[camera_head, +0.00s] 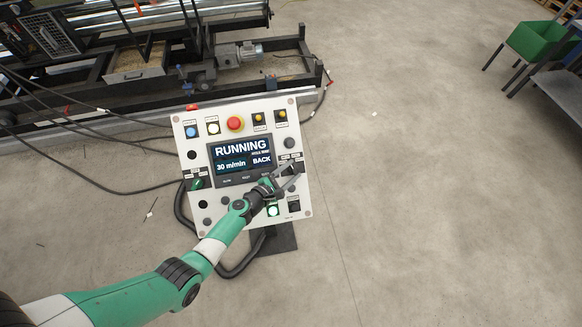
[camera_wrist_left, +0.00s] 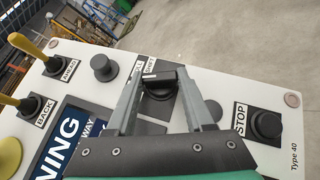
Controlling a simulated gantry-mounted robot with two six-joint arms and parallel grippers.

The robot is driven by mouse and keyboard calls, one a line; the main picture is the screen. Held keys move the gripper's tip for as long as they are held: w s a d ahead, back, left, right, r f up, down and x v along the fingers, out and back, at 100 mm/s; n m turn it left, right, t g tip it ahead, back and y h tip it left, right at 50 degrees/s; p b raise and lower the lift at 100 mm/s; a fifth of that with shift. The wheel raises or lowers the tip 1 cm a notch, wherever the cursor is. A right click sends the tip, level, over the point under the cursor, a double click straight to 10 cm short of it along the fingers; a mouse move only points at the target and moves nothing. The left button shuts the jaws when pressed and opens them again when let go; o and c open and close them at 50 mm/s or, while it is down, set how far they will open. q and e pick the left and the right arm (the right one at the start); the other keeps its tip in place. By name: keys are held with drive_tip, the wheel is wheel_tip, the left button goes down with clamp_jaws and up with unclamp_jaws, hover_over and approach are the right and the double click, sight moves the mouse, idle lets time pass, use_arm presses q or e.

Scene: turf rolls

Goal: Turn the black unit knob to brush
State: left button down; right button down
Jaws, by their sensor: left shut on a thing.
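The white control panel (camera_head: 238,212) stands on a post, tilted towards me. A black selector knob (camera_wrist_left: 158,82) sits at its right side on a dark plate; in the head view my gripper partly covers it. My left gripper (camera_head: 291,172) reaches the panel from the lower left. In the left wrist view its two fingers (camera_wrist_left: 160,70) stand on either side of the knob, shut on it. The knob's pale pointer line shows, but the small labels around it are partly hidden and cannot be read fully. My right gripper is not in view.
The panel screen (camera_head: 241,159) reads RUNNING, 30 m/min, BACK. Black cables and a machine lie behind. A green bin (camera_head: 540,40) stands far right; the floor between is clear.

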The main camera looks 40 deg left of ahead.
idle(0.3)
use_arm(q)
drive_tip(key=shift+c, duration=1.4)
unclamp_jaws()
drive_tip(key=shift+s, duration=0.1)
drive_tip(key=p+v, duration=0.4)
drive_tip(key=v, duration=0.7)
drive_tip(key=shift+s+r+p, duration=0.2)
drive_tip(key=shift+p, duration=0.15)
